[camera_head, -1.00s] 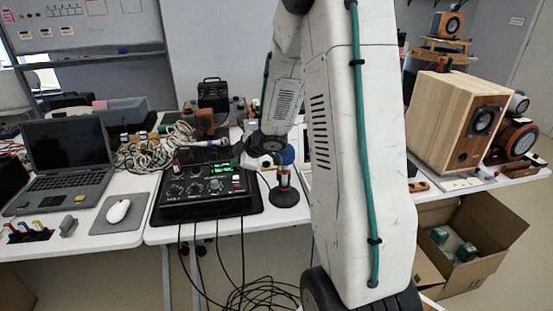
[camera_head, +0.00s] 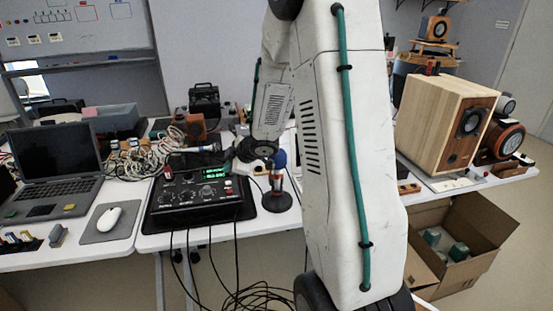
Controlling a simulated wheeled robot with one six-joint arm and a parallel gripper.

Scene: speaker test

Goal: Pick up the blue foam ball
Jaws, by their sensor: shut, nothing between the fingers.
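The blue foam ball (camera_head: 280,158) shows as a small blue shape just right of my wrist, above a short stand with a dark round base (camera_head: 278,202) on the white table. My wrist partly covers the area beside it. My gripper (camera_head: 228,160) is at the end of the arm, left of the ball and over the back of the black mixer. It looks shut and empty, though its fingers are small and dark against the equipment. The ball is apart from the fingers.
A black mixer (camera_head: 200,198) with lit displays stands left of the stand. A laptop (camera_head: 55,170), mouse (camera_head: 109,218) and tangled cables (camera_head: 150,160) lie farther left. A wooden speaker (camera_head: 445,122) stands at right, above an open cardboard box (camera_head: 465,240). Cables hang below the table.

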